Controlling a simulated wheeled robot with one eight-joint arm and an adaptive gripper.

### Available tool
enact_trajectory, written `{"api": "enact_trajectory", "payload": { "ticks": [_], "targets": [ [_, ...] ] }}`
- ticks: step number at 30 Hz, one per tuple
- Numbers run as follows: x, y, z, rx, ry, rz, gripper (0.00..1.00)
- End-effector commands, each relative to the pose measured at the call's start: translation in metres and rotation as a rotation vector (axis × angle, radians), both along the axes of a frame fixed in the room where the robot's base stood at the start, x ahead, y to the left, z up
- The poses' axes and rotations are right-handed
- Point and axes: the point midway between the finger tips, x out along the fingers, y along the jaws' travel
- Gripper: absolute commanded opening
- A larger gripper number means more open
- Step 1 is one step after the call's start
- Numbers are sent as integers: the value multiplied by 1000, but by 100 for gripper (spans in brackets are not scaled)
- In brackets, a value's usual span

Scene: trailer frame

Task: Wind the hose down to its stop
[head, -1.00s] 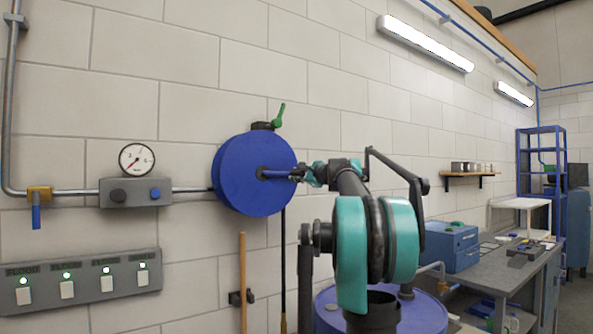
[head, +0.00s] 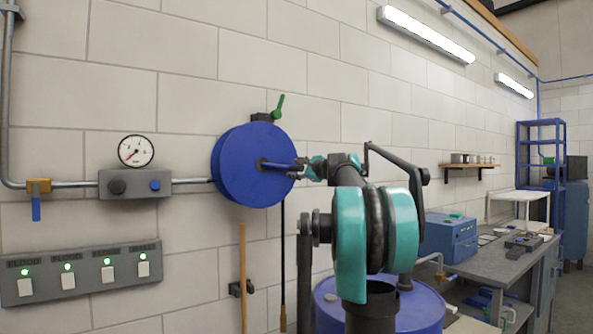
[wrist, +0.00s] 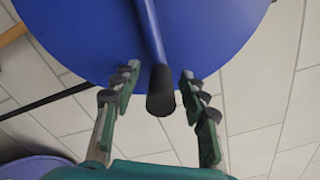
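The blue hose reel (head: 235,168) is a round drum on the wall. Its crank arm (head: 278,166) points right from the hub. In the wrist view the drum (wrist: 90,35) fills the top, and the crank arm (wrist: 149,30) ends in a black grip (wrist: 160,92). My gripper (wrist: 158,84) is open, one finger on each side of the grip, with gaps on both sides. In the head view my gripper (head: 305,168) is at the crank's outer end.
A green-handled valve (head: 277,108) sits atop the reel. A gauge (head: 136,151) and a grey control box (head: 135,185) are to the left, above a switch panel (head: 80,272). A wooden pole (head: 243,275) stands below the reel. A blue barrel (head: 425,310) is behind my arm.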

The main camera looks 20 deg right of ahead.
Motion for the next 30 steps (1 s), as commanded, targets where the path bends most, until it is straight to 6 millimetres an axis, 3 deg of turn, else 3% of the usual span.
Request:
{"api": "enact_trajectory", "payload": {
  "ticks": [11,24,30],
  "targets": [
    [-11,-5,0,1,1,-2,44],
    [-90,-30,0,0,0,-4,44],
    [-110,-37,0,0,0,-2,44]
  ]
}}
